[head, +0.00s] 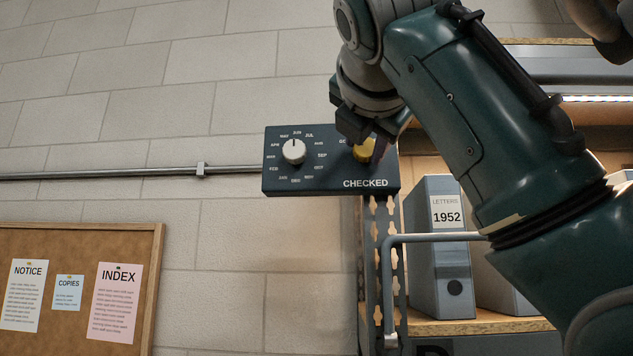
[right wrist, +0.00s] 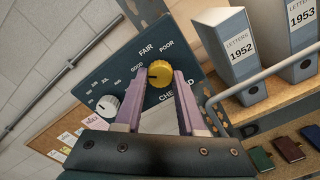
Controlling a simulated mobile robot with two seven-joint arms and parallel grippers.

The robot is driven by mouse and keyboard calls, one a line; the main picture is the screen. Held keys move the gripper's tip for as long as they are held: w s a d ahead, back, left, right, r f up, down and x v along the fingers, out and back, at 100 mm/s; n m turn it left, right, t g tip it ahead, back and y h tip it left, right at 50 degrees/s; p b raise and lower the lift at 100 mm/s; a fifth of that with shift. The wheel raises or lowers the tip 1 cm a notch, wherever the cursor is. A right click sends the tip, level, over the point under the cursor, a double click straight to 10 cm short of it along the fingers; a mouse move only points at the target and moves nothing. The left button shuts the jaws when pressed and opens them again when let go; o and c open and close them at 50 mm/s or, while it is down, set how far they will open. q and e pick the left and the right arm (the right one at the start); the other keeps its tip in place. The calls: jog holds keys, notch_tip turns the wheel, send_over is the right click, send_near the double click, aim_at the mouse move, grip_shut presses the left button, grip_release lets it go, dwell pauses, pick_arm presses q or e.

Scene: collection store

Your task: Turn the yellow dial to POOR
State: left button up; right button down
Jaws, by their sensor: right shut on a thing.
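The yellow dial (head: 364,150) sits on the right part of a dark blue panel (head: 330,184) marked CHECKED. In the right wrist view the yellow dial (right wrist: 160,73) has GOOD, FAIR and POOR printed around its upper side. A small dark mark on it seems to point up and left, towards GOOD or FAIR; I cannot tell which exactly. My right gripper (head: 368,138) is shut on the yellow dial, with one pale purple finger on each side of it in the right wrist view (right wrist: 160,80). My left gripper is not in view.
A white dial (head: 293,151) with month names is on the panel's left part. A shelf with grey binders (head: 440,255) and a blue-grey rail (head: 437,238) stand right. A conduit (head: 120,173) runs along the wall at left, above a cork board (head: 150,270).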

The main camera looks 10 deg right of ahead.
jog(key=shift+m, duration=0.3)
jog(key=shift+b, duration=0.35)
jog(key=m+b, duration=0.1)
jog(key=m, duration=0.2)
jog(key=shift+f+m+b, duration=0.1)
jog(key=shift+m+b, duration=0.2)
jog(key=shift+b, duration=0.1)
jog(key=m+b, duration=0.3)
jog(key=m, duration=0.3)
jog(key=m+b, duration=0.2)
jog(key=m, duration=0.3)
jog(key=m+b, duration=0.1)
jog(key=m, duration=0.3)
jog(key=shift+r+m+b, duration=0.2)
jog(key=shift+m+b, duration=0.1)
jog(key=shift+b, duration=0.1)
jog(key=c, duration=0.5)
grip_release()
